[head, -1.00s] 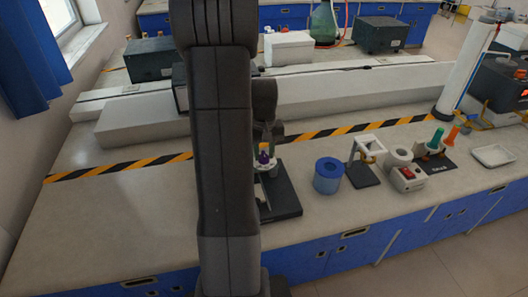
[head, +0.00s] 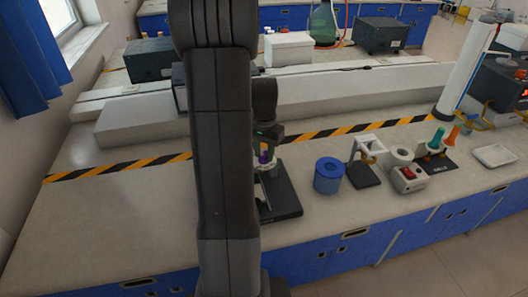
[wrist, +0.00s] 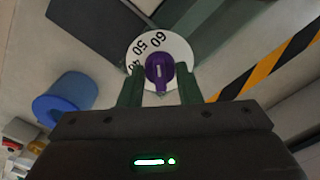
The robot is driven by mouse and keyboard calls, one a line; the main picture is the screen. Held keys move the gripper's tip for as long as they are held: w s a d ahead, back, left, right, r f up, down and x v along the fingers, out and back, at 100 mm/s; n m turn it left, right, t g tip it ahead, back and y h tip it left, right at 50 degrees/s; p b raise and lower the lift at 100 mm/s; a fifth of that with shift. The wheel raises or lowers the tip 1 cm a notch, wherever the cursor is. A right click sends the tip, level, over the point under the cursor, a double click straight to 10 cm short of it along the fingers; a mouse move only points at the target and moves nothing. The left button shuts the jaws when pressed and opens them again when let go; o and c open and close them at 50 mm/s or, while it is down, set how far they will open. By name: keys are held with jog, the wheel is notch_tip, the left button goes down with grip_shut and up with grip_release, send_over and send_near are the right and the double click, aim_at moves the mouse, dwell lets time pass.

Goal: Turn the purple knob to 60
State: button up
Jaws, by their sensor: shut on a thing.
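The purple knob (wrist: 159,72) sits on a white dial disc (wrist: 180,48) with black numbers; 60, 50 and part of 40 show. A pale line on the knob's top runs roughly up-down in the wrist view, its upper end toward the 60. I cannot tell which end is the pointer. My gripper (wrist: 159,88) is shut on the knob, one green finger on each side. In the head view, the knob (head: 264,156) shows small below my gripper (head: 265,148), above a dark base (head: 283,199). My arm hides part of this.
A blue cylinder (head: 328,176) stands right of the base; it also shows in the wrist view (wrist: 66,97). Farther right are a white-framed stand (head: 366,160), a box with a red switch (head: 408,179) and a white tray (head: 494,155). Striped tape (head: 330,130) runs behind. The bench's left is clear.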

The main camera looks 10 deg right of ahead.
aim_at(264, 153)
jog(key=shift+m, duration=0.3)
jog(key=o, duration=1)
notch_tip(264, 153, up, 14)
jog(key=shift+f, duration=0.1)
notch_tip(264, 153, down, 14)
jog(key=shift+r, duration=0.1)
dwell(0.7)
